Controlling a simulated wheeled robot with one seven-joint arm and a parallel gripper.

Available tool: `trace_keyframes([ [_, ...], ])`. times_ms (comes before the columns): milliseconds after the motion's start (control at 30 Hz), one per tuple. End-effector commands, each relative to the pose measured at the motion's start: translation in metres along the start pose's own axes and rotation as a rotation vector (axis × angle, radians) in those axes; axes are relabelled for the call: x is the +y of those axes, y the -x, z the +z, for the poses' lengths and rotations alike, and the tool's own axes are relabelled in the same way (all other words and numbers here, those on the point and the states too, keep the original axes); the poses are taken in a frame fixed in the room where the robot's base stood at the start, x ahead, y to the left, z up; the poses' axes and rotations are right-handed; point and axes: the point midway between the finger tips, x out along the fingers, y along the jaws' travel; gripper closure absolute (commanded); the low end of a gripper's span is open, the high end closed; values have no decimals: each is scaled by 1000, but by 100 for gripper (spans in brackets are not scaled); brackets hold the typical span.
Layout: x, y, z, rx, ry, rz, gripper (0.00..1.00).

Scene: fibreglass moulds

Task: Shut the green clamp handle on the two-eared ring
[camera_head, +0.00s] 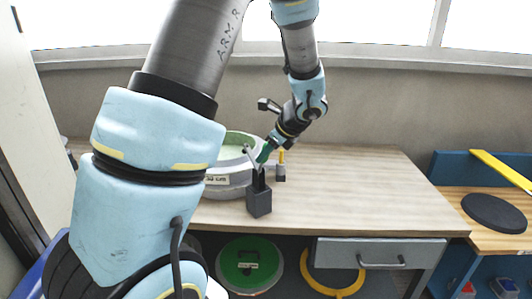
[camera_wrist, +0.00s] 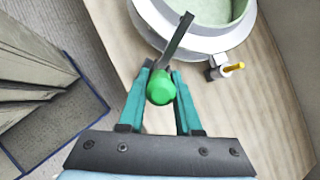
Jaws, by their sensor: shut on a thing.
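The green clamp handle (camera_wrist: 161,88) is a round green grip on a dark flat lever (camera_wrist: 178,42). In the wrist view it sits between the two teal fingers of my gripper (camera_wrist: 161,92), which is shut on it. The lever runs from the grip up toward the pale ring mould (camera_wrist: 205,44) with its green inside. In the head view my gripper (camera_head: 266,151) is at the ring's right front side, above a dark block (camera_head: 259,200). The ring (camera_head: 228,188) stands on the table, partly hidden by my arm. How the lever meets its clamp base is unclear.
A clamp with a yellow handle (camera_head: 281,157) stands behind and right of the dark block; it also shows in the wrist view (camera_wrist: 233,68). The right tabletop (camera_head: 370,185) is clear. A green disc (camera_head: 235,278) and yellow ring (camera_head: 309,278) are below, beside a drawer (camera_head: 340,252).

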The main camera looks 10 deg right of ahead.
Motion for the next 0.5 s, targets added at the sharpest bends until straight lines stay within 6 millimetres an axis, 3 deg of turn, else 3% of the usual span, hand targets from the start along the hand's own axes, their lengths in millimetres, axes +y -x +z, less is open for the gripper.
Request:
trace_keyframes([
  [33,0,0,0,-1,-1,0,100],
  [67,0,0,0,-1,-1,0,64],
  [100,0,0,0,-1,-1,0,59],
  [300,0,0,0,-1,0,0,37],
  [500,0,0,0,-1,0,0,37],
])
